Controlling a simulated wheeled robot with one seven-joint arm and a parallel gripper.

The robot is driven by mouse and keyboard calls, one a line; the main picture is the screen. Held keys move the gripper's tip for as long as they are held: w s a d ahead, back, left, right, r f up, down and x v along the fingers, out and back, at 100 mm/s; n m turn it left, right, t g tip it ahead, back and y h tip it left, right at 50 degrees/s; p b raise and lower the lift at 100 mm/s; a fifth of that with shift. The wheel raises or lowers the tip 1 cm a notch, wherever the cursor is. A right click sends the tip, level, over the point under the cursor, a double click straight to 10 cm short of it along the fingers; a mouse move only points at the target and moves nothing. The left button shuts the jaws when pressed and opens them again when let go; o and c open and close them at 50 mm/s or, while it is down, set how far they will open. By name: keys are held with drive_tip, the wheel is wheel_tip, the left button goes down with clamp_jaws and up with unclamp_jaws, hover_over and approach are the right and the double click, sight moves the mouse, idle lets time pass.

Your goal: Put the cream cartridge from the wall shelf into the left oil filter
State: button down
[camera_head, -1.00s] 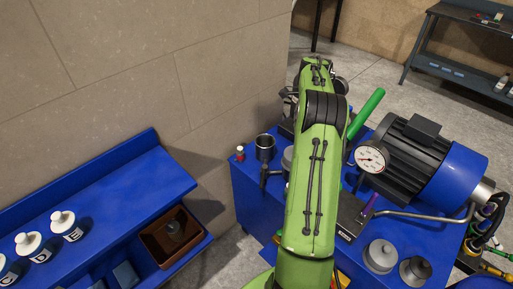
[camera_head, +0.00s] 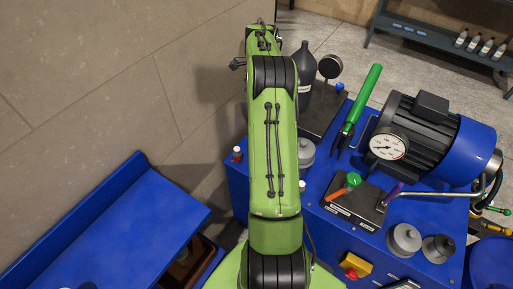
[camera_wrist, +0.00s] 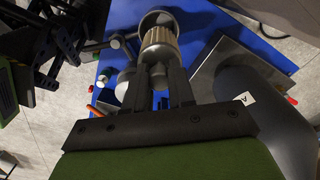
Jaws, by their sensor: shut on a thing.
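The cream cartridge (camera_wrist: 160,46), pale and ribbed, is between the fingers of my gripper (camera_wrist: 160,82) in the wrist view; the gripper is shut on it. A round grey open rim (camera_wrist: 157,16), which looks like an oil filter cup, shows right at the cartridge's far end. I cannot tell how far the cartridge is inside it. In the head view my arm covers the gripper, the cartridge and the left oil filter. A grey filter housing (camera_head: 306,152) shows just right of my arm on the blue bench (camera_head: 335,222).
A dark bottle (camera_head: 303,75) stands close behind my arm; its label A shows in the wrist view. A green-handled lever (camera_head: 366,95), a motor with a gauge (camera_head: 388,147) and two grey lids (camera_head: 404,239) are to the right. The blue wall shelf (camera_head: 120,235) is at lower left.

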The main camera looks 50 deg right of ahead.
drive_tip(key=f+b, duration=0.1)
drive_tip(key=f, duration=0.1)
drive_tip(key=f+b, duration=0.2)
drive_tip(key=s+f+b, duration=0.1)
drive_tip(key=shift+f, duration=0.4)
wheel_tip(320, 180, down, 10)
drive_tip(key=b, duration=0.3)
drive_tip(key=shift+f, duration=0.25)
drive_tip(key=c, duration=1)
unclamp_jaws()
drive_tip(key=shift+o, duration=0.2)
wheel_tip(320, 180, up, 13)
drive_tip(key=p, duration=0.3)
